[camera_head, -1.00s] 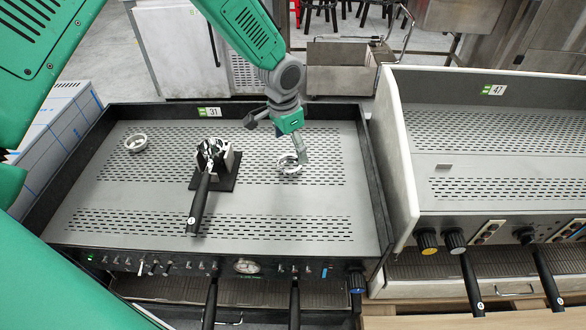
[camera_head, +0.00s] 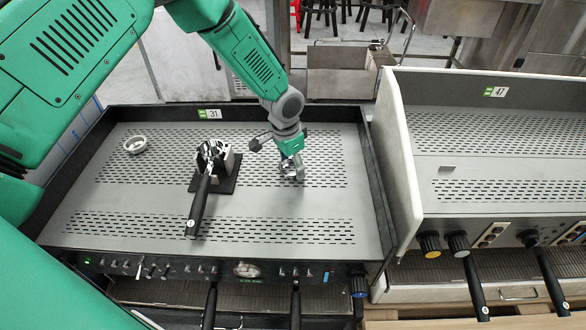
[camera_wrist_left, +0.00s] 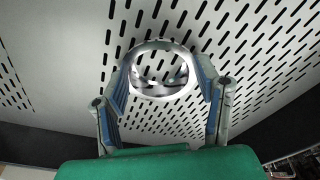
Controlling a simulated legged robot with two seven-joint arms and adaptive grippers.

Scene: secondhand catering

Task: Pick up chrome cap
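The chrome cap shows as a shiny ring (camera_wrist_left: 162,92) between the fingers in the left wrist view. It lies over the slotted top of the machine marked 31. My left gripper (camera_wrist_left: 162,75) has one blue-padded finger on each side of it, with little or no gap. I cannot tell whether the pads press on it. In the head view my left gripper (camera_head: 291,174) points down at the right half of the slotted top and mostly hides the cap. My right gripper is not in view.
A pale ring (camera_head: 135,145) lies at the left of the slotted top (camera_head: 120,215). A black-handled portafilter (camera_head: 200,200) rests on a dark stand left of my gripper. Raised dark walls border the top. A second machine (camera_head: 490,195), marked 47, stands to the right.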

